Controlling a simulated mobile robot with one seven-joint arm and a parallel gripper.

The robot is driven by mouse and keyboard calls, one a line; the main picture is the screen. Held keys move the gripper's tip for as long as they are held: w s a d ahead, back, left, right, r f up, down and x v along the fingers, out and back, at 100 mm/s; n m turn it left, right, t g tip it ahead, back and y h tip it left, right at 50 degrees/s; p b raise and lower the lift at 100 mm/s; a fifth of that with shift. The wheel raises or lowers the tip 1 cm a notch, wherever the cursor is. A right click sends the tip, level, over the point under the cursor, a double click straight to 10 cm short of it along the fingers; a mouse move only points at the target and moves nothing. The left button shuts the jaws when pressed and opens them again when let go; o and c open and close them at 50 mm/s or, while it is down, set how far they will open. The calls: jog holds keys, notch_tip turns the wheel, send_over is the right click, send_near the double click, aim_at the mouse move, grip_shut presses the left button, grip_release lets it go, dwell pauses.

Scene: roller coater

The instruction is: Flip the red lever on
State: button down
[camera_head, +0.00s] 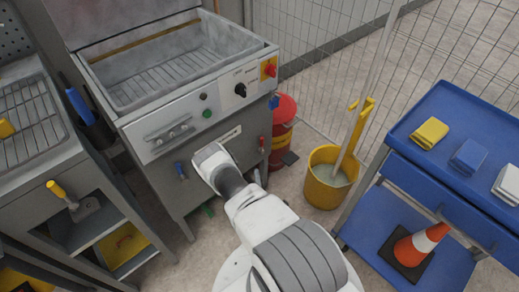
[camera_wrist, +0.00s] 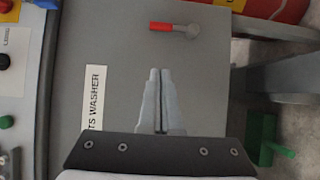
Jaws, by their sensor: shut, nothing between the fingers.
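The red lever (camera_wrist: 165,26) is a short red handle on a grey pivot, on the grey front panel of the parts washer (camera_wrist: 215,60). In the wrist view it lies sideways above my fingertips, its red end pointing left. In the head view the red lever (camera_head: 262,143) shows at the right of the washer's front, beside my arm. My gripper (camera_wrist: 160,72) is shut and empty, its tips pointing toward the lever with a gap between them. In the head view my fingers are hidden behind my own wrist.
The washer's control strip (camera_head: 208,110) has black and green knobs and a red-yellow switch (camera_head: 269,69).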

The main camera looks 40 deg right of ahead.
aim_at(262, 145)
jog(key=b+x, duration=0.2)
jog(key=x, duration=0.8)
jog(key=shift+f+b, duration=0.1)
jog(key=shift+b, duration=0.25)
jog(key=d, duration=0.2)
jog(key=shift+w+d+b, duration=0.25)
jog(key=shift+w+b, duration=0.05)
jog(key=shift+w, duration=0.05)
jog(key=shift+w+d, duration=0.2)
jog(key=shift+d, duration=0.5)
